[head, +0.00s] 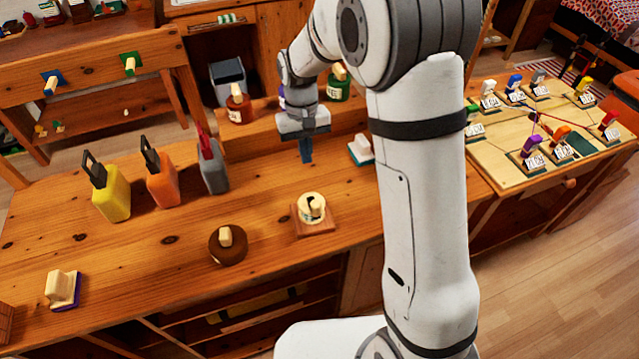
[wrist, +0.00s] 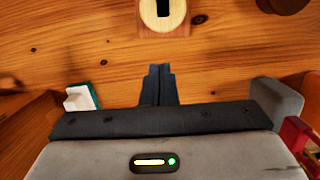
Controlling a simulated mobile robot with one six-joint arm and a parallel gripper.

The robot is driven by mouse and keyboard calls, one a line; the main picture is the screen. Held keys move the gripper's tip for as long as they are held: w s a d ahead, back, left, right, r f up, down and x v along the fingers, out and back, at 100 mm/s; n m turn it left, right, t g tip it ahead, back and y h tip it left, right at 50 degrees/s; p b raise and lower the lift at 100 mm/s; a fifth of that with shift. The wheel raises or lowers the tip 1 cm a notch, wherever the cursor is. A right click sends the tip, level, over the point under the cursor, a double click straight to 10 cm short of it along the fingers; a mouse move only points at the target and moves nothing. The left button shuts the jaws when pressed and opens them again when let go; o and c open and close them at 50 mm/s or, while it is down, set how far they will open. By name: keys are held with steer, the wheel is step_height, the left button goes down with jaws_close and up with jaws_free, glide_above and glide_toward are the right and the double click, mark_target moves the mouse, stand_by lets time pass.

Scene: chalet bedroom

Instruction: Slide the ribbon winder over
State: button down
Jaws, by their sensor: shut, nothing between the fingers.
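The likely ribbon winder is a cream round piece with a dark slot on a square wooden base (head: 313,212); it stands on the wooden bench top. It also shows at the top edge of the wrist view (wrist: 163,14), partly cut off. My gripper (head: 306,158) is behind it, pointing down at the bench. In the wrist view my gripper's fingers (wrist: 158,72) are together with nothing between them, and a gap of bare wood lies between them and the base. Whether the fingertips touch the bench I cannot tell.
A brown round piece with a knob (head: 228,244) is left of the winder. Grey (head: 214,178), orange (head: 164,186) and yellow (head: 113,201) containers stand to the left. A white block with a teal part (head: 361,148) is right of my gripper. Bench front left of centre has bare wood.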

mark_target(320, 206)
steer(key=s, duration=0.3)
steer(key=s+d+p, duration=0.1)
steer(key=s, duration=0.3)
steer(key=s+d+f+p, duration=0.1)
steer(key=s, duration=0.3)
steer(key=shift+s, duration=0.1)
steer(key=shift+d+f+p, duration=0.1)
steer(key=shift+f+p, duration=0.15)
steer(key=shift+p, duration=0.05)
steer(key=shift+f+b, duration=0.45)
steer(key=shift+f, duration=0.15)
steer(key=shift+s+f, duration=0.1)
